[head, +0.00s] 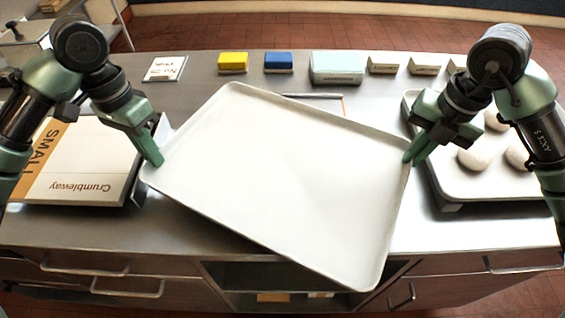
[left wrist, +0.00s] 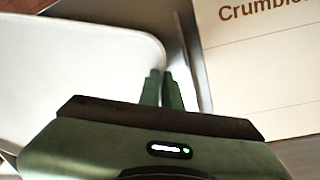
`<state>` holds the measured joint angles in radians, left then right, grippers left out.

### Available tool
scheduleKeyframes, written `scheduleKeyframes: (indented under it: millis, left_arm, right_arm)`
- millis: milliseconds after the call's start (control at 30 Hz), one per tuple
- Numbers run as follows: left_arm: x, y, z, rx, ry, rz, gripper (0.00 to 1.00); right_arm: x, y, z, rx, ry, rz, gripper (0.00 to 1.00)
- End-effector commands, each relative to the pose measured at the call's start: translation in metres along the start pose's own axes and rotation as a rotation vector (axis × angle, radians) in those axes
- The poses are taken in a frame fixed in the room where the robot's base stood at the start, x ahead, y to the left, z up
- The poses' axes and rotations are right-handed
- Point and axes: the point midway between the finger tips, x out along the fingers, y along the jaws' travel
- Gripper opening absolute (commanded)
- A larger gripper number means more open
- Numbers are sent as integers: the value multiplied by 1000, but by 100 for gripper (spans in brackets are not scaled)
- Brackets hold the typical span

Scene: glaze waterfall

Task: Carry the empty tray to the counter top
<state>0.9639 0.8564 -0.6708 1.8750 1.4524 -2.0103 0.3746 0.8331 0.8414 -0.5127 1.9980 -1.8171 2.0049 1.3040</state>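The empty white tray (head: 285,185) has a low rim and lies askew in the head view, its near right corner reaching past the counter's front edge. It appears to be above the counter top (head: 215,80); the gap beneath is hard to judge. My left gripper (head: 154,155) has its fingers close together on the rim at the tray's left corner. The left wrist view shows these fingers (left wrist: 162,76) at the rounded corner of the tray (left wrist: 85,60). My right gripper (head: 413,157) is at the right corner, its fingertips on the rim.
A "Crumbleway SMALL" box (head: 85,165) stands left of the tray. A second tray (head: 455,185) with several round dough-like pieces is at the right. A yellow block (head: 233,62), a blue block (head: 278,62), a pale green box (head: 337,67) and small labelled blocks line the back.

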Motion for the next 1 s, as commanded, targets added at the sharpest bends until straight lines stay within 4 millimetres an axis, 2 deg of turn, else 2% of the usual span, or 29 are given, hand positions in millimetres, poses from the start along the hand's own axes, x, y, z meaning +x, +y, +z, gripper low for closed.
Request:
scheduleKeyframes:
  millis: [33, 567, 1000]
  left_arm:
    - [6, 0, -1, 1, 3, 1, 0]
    - [8, 0, -1, 1, 3, 2, 0]
    - [32, -4, -1, 2, 3, 2, 0]
  right_arm:
    - [6, 0, 0, -2, -1, 4, 0]
    - [8, 0, 0, -2, 0, 3, 0]
    - [32, -4, 0, -2, 0, 3, 0]
